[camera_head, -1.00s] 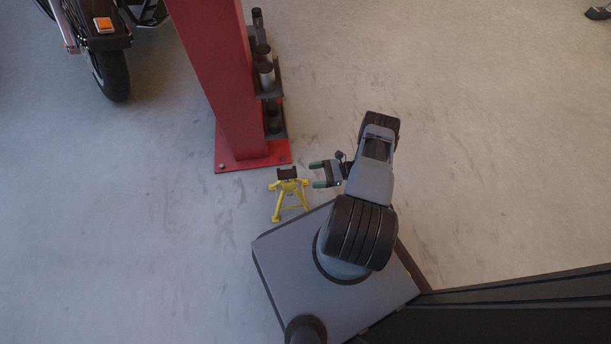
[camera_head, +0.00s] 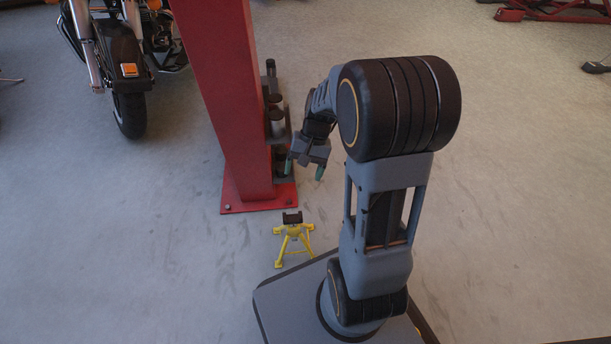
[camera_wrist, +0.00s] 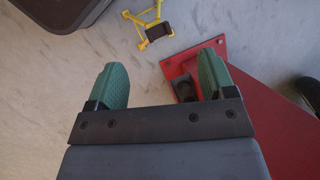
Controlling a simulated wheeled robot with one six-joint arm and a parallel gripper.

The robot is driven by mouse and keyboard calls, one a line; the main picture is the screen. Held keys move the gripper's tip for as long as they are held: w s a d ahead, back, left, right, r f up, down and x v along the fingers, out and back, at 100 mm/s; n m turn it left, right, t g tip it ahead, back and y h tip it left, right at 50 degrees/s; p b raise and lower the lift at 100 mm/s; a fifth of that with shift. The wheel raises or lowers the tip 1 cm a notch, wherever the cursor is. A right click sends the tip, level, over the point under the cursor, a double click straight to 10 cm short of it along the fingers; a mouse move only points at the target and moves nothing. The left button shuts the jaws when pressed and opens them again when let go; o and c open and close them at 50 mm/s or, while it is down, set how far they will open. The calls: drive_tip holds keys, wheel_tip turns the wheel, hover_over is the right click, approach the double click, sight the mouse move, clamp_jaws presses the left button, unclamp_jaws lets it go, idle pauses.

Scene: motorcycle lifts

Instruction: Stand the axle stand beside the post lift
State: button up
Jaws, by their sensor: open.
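The yellow axle stand (camera_head: 293,240) with a dark saddle on top stands upright on the floor, just in front of the red post lift's base plate (camera_head: 240,205) and apart from it. The red post lift (camera_head: 225,90) rises behind it. In the wrist view the axle stand (camera_wrist: 150,24) shows at the top, beyond my fingers, and the post's red base plate (camera_wrist: 190,62) lies to its lower right. My gripper (camera_head: 305,170) is open and empty, raised beside the post. Its two green fingertips (camera_wrist: 160,80) are spread apart, with nothing between them.
Dark and metal cylinders (camera_head: 276,120) sit in a rack on the post's right side, close to my gripper. A motorcycle (camera_head: 125,75) stands at the back left. A red lift part (camera_head: 550,10) is at the far right.

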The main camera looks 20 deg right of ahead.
drive_tip(key=s+a+r+n+t+h, duration=0.3)
drive_tip(key=s+r+n+t+h, duration=0.1)
drive_tip(key=s+r, duration=0.3)
drive_tip(key=shift+s+r+n+t, duration=0.3)
drive_tip(key=shift+s+n+t, duration=0.15)
drive_tip(key=shift+n, duration=0.35)
drive_tip(key=shift+r, duration=0.1)
